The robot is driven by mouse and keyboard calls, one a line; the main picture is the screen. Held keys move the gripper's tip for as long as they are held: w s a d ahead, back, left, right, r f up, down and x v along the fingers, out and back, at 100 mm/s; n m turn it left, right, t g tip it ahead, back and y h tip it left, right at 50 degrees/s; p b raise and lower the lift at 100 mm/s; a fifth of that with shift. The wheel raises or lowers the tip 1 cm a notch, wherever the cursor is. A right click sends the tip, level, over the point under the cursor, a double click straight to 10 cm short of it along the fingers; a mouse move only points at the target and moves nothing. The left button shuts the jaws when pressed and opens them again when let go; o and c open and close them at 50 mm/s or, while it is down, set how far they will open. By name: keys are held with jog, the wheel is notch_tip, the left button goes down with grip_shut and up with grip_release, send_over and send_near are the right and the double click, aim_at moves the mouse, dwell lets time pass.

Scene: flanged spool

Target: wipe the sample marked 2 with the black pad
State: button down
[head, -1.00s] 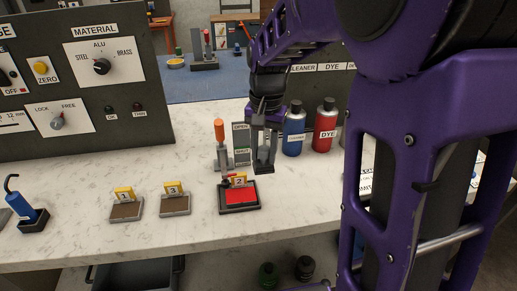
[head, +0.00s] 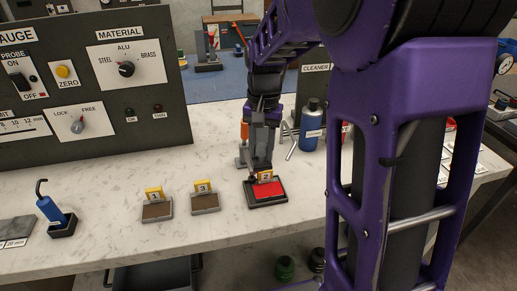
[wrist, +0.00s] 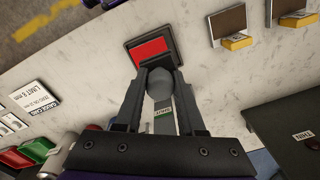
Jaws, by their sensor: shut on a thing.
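In the wrist view my gripper (wrist: 160,70) is shut on a grey rounded thing (wrist: 160,84). I cannot tell if this is the black pad's grip; no black pad face shows clearly. Contact with the sample cannot be told.
Samples 1 (head: 157,211) and 3 (head: 205,203) stand to the left. An orange-handled tool (head: 244,131) is close behind my gripper. A blue cleaner bottle (head: 311,126) stands behind right. A blue cylinder (head: 49,208) in a holder is far left. The counter's front edge is near.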

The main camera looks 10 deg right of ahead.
aim_at(260, 160)
jog(key=shift+a, duration=0.2)
notch_tip(260, 160, down, 5)
jog(key=b, duration=0.4)
jog(key=shift+r, duration=0.15)
